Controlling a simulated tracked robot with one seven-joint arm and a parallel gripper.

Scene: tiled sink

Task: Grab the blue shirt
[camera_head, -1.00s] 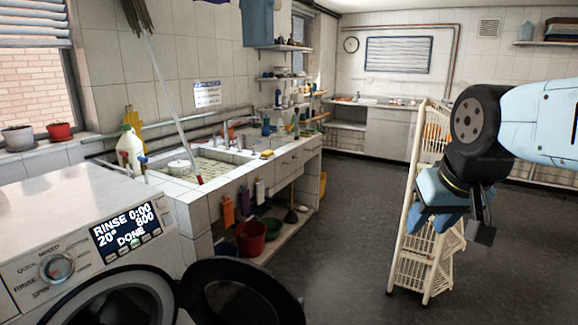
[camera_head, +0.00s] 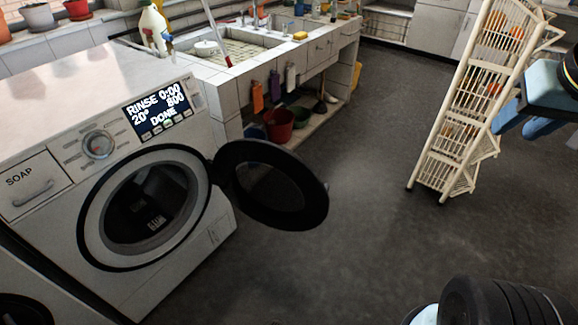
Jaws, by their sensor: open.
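No blue shirt can be made out in the current view. The washing machine (camera_head: 190,150) stands at left with its round door (camera_head: 270,185) swung open to the right. Its drum opening (camera_head: 145,205) is dark, with a few pale marks inside, and I cannot tell whether cloth lies in it. My gripper (camera_head: 524,122) is at the right edge, partly cut off, with blue fingers. It is open, in front of the white rack and well apart from the washing machine.
A tall white rack (camera_head: 465,110) holding orange items stands at right. A tiled sink counter (camera_head: 290,60) stands behind the washing machine, with a red bucket (camera_head: 279,125) beneath. The dark floor (camera_head: 350,230) between door and rack is clear.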

